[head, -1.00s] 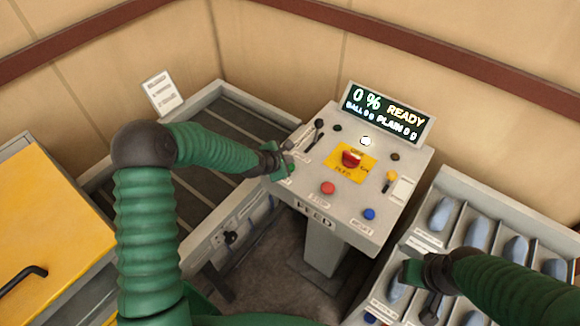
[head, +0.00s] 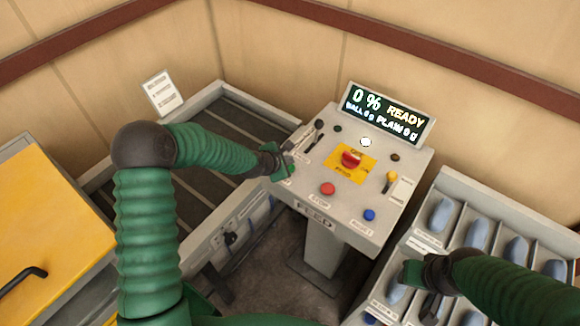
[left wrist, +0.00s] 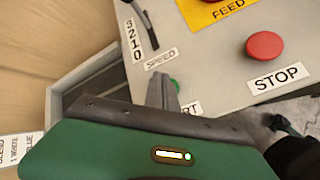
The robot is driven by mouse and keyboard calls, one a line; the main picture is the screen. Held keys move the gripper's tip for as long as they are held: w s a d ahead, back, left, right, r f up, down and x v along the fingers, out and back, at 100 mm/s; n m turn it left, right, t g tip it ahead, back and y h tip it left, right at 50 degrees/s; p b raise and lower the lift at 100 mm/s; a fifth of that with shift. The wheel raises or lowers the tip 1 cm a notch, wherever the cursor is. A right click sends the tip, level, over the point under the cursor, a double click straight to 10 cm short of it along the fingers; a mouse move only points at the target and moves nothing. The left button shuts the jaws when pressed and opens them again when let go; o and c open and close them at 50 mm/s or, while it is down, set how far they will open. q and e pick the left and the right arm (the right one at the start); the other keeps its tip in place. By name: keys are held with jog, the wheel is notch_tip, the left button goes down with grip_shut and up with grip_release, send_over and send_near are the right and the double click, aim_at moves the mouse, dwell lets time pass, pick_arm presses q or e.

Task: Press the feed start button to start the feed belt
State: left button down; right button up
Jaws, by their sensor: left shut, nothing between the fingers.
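The control console (head: 318,205) stands in the middle of the head view, and its display (head: 387,114) reads 0 % READY. My left gripper (head: 288,172) is shut and empty at the console's left front corner. In the left wrist view its shut fingers (left wrist: 161,92) are beside the green start button (left wrist: 174,86), which they partly cover along with its label. Whether the fingertips touch the button I cannot tell. The red stop button (head: 327,188) is to the right of the gripper, and it also shows in the left wrist view (left wrist: 264,46). My right gripper (head: 430,305) is over the bin rack, its fingers unclear.
A red emergency knob on a yellow plate (head: 368,164), a blue reset button (head: 369,214) and the speed lever (head: 318,126) share the panel. The dark feed belt (head: 238,116) lies behind my left arm. A rack (head: 455,182) of blue-grey pieces stands right.

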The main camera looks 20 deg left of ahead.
dwell(0.6)
pick_arm(q)
jog(key=shift+f, duration=0.3)
jog(key=shift+s+f+b, duration=0.1)
jog(key=shift+f+b, duration=0.45)
jog(key=shift+b, duration=0.1)
dwell(0.4)
jog(key=shift+r, duration=0.1)
jog(key=shift+r+p, duration=0.7)
jog(key=shift+r, duration=0.15)
jog(key=shift+r+p, duration=1.9)
jog(key=shift+r, duration=0.7)
jog(key=shift+f, duration=0.1)
